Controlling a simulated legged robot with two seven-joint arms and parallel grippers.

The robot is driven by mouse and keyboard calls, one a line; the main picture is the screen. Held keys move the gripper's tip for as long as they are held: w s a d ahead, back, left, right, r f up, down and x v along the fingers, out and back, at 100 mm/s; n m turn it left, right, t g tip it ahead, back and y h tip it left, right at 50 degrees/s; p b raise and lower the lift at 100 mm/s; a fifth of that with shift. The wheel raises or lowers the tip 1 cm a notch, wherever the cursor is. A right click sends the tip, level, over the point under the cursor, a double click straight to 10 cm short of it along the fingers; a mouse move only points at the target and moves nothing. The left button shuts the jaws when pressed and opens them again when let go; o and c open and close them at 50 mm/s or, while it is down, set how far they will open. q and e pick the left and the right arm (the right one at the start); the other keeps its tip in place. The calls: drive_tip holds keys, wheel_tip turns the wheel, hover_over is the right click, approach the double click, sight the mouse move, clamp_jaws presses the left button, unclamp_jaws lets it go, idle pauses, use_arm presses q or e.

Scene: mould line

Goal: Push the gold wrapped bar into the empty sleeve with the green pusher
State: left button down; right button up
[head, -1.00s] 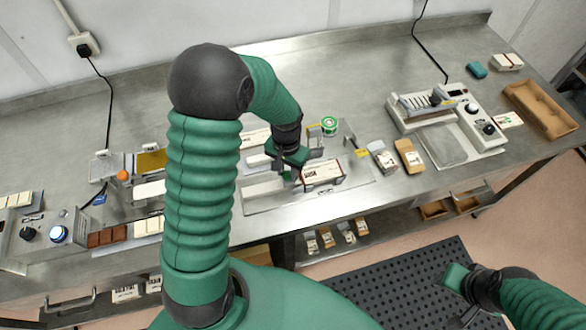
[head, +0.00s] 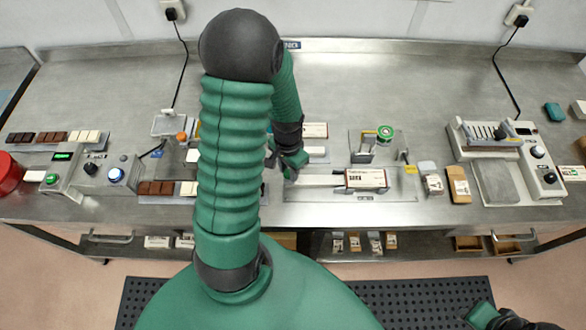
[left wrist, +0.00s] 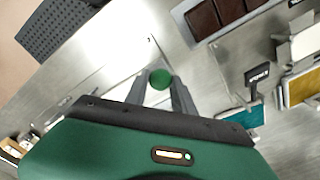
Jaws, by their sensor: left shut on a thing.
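The sleeve (head: 367,179) is a white printed carton lying on the low steel plate right of centre in the head view. My left gripper (head: 291,172) is to the left of the sleeve, apart from it, above the left part of the plate. In the left wrist view, my left gripper's fingers (left wrist: 161,92) are closed around the round green end of the pusher (left wrist: 160,79). The rest of the pusher is hidden. I cannot make out the gold wrapped bar in either view. My right gripper (head: 484,315) is at the bottom right edge, its jaws unclear.
A green tape roll (head: 385,132) stands behind the sleeve. Chocolate bars (head: 160,188) and a button box (head: 100,172) are at left.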

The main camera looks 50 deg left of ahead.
sight(286, 171)
use_arm(q)
drive_tip(key=shift+s, duration=0.15)
drive_tip(key=c, duration=1.3)
unclamp_jaws()
drive_tip(key=shift+a, duration=0.1)
drive_tip(key=shift+c, duration=0.2)
drive_tip(key=shift+o, duration=1.3)
drive_tip(key=shift+a, duration=0.1)
drive_tip(key=shift+s+a, duration=0.1)
use_arm(e)
drive_tip(key=shift+s+a+r, duration=0.15)
drive_tip(key=shift+s+a, duration=0.05)
drive_tip(key=shift+a, duration=0.15)
use_arm(q)
drive_tip(key=shift+r, duration=0.1)
wheel_tip(286, 171, up, 16)
drive_tip(key=shift+r, duration=0.25)
use_arm(e)
drive_tip(key=shift+d, duration=0.15)
use_arm(q)
drive_tip(key=shift+a, duration=0.1)
